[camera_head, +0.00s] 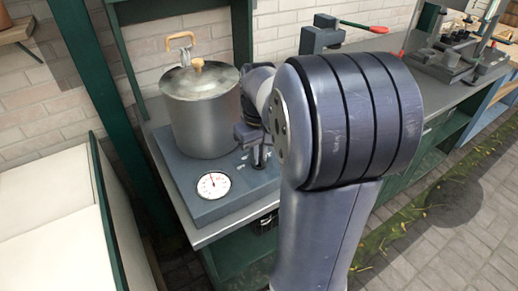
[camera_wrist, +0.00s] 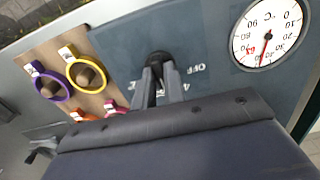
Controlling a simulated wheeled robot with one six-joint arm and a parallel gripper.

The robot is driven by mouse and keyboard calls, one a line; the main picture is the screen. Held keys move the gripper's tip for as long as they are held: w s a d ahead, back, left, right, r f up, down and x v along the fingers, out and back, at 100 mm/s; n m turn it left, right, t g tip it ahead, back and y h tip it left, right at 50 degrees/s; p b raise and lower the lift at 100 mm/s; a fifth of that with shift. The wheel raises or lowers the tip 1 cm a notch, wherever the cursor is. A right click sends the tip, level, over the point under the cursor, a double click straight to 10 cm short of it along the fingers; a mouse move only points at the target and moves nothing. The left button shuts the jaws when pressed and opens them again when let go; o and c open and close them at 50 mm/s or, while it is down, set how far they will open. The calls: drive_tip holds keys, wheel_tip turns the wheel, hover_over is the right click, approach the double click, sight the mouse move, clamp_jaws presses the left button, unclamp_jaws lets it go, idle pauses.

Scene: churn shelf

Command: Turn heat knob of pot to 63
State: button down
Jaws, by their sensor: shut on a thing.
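The metal pot (camera_head: 203,120) with a lid and wooden knob stands on a blue-grey heater base (camera_head: 185,180). A round white temperature dial (camera_head: 213,184) sits on the base's front left. The dial also shows in the wrist view (camera_wrist: 285,25), upside down, marked °C; I cannot read its value surely. My gripper (camera_head: 258,158) is at the base's right front, partly hidden by my arm. In the wrist view my gripper (camera_wrist: 160,78) points down and is shut on the dark heat knob (camera_wrist: 159,58), mostly hidden between the fingers. Panel markings, including OFF, show beside it.
In the wrist view, a wooden board (camera_wrist: 60,55) carries several items with coloured rings, including a yellow ring (camera_wrist: 72,75) and a purple one. A green post (camera_head: 100,90) rises at the left.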

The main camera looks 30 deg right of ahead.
drive_tip(key=shift+m+p, duration=0.8)
drive_tip(key=shift+m, duration=1.3)
drive_tip(key=c, duration=1.5)
unclamp_jaws()
wheel_tip(320, 180, up, 11)
drive_tip(key=shift+f+p, duration=0.1)
drive_tip(key=shift+p, duration=0.3)
wheel_tip(320, 180, down, 11)
drive_tip(key=shift+r+b, duration=0.1)
drive_tip(key=shift+b, duration=0.35)
